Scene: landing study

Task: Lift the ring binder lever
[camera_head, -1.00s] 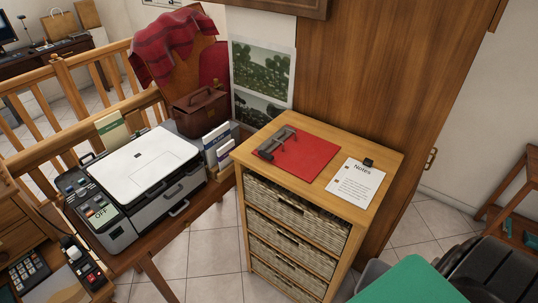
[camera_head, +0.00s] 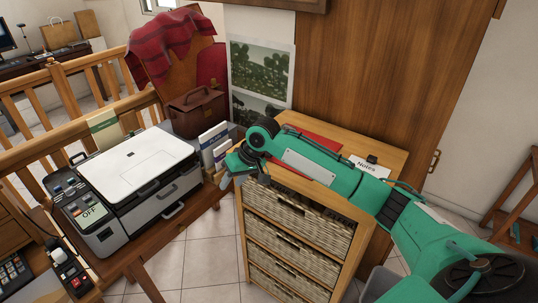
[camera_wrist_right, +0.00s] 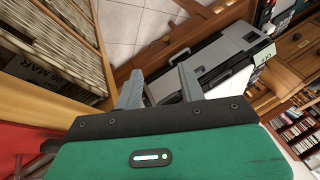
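The red ring binder (camera_head: 322,136) lies on top of the wooden cabinet, mostly hidden behind my right arm in the head view. Its metal lever, seen there a second ago, is hidden now. In the right wrist view a red surface (camera_wrist_right: 14,141), likely the binder, shows at the lower left edge, with dark metal parts near it. My right gripper (camera_head: 228,178) is beyond the cabinet's left edge, apart from the binder. In the right wrist view its two grey fingers (camera_wrist_right: 160,84) stand apart with nothing between them. My left gripper is not in view.
The cabinet (camera_head: 297,225) has wicker drawers and carries a Notes sheet (camera_head: 366,165). A printer (camera_head: 145,160) stands on the lower desk to the left. Tiled floor lies between.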

